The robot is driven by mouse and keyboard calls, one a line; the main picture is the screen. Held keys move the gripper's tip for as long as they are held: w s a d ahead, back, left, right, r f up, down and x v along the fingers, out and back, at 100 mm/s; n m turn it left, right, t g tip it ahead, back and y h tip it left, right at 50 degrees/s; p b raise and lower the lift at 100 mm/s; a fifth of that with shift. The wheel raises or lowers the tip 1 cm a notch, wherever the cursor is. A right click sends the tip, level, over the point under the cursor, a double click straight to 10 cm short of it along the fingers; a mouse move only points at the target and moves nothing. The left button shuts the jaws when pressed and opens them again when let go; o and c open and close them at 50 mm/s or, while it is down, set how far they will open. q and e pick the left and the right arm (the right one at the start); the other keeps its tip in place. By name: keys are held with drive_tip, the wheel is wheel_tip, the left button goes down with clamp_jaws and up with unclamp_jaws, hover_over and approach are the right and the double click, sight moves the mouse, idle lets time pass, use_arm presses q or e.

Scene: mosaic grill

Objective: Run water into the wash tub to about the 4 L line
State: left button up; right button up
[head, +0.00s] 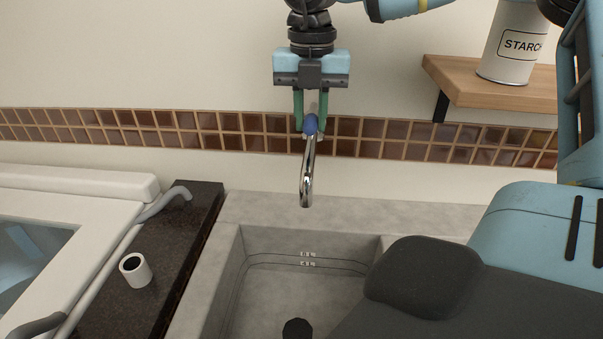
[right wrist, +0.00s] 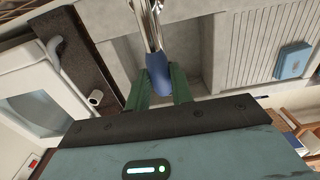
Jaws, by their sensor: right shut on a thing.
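The grey stone wash tub (head: 225,285) is in the lower middle of the head view, with lines marked 6 L and 4 L on its inner back wall. No water shows in the part I see. The chrome tap spout (head: 307,180) hangs over its back edge, with no stream visible below it. My right gripper (head: 311,128) is shut on the blue tap handle (head: 311,124) at the wall. In the right wrist view, its green fingers (right wrist: 159,90) sit on both sides of the blue handle (right wrist: 158,70). My left gripper is not in view.
A dark round piece (head: 297,328) sits on the tub floor. A white washing machine (head: 80,195) and a dark counter strip (head: 165,250) with a small white cup (head: 135,270) are left. A wooden shelf (head: 480,88) holds a starch canister (head: 508,45). My own arm hides the tub's right side.

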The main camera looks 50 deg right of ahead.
drive_tip(key=shift+w+d+r, duration=0.15)
drive_tip(key=shift+r, duration=0.3)
drive_tip(key=shift+w+d+r, duration=0.15)
drive_tip(key=shift+r, duration=0.3)
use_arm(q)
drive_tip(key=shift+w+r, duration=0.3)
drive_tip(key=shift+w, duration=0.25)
use_arm(e)
drive_tip(key=shift+r, duration=0.1)
drive_tip(key=shift+d+r, duration=0.1)
drive_tip(key=shift+r, duration=0.1)
use_arm(q)
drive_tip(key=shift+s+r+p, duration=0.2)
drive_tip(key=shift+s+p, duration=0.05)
drive_tip(key=shift+p, duration=0.1)
use_arm(e)
drive_tip(key=shift+w+d+r, duration=0.2)
drive_tip(key=shift+r, duration=0.35)
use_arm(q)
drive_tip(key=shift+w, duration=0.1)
use_arm(e)
drive_tip(key=shift+w+d+r, duration=0.1)
drive_tip(key=shift+r, duration=0.2)
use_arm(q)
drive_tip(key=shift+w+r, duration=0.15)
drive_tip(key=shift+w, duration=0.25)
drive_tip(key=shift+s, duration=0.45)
use_arm(e)
drive_tip(key=shift+f, duration=0.15)
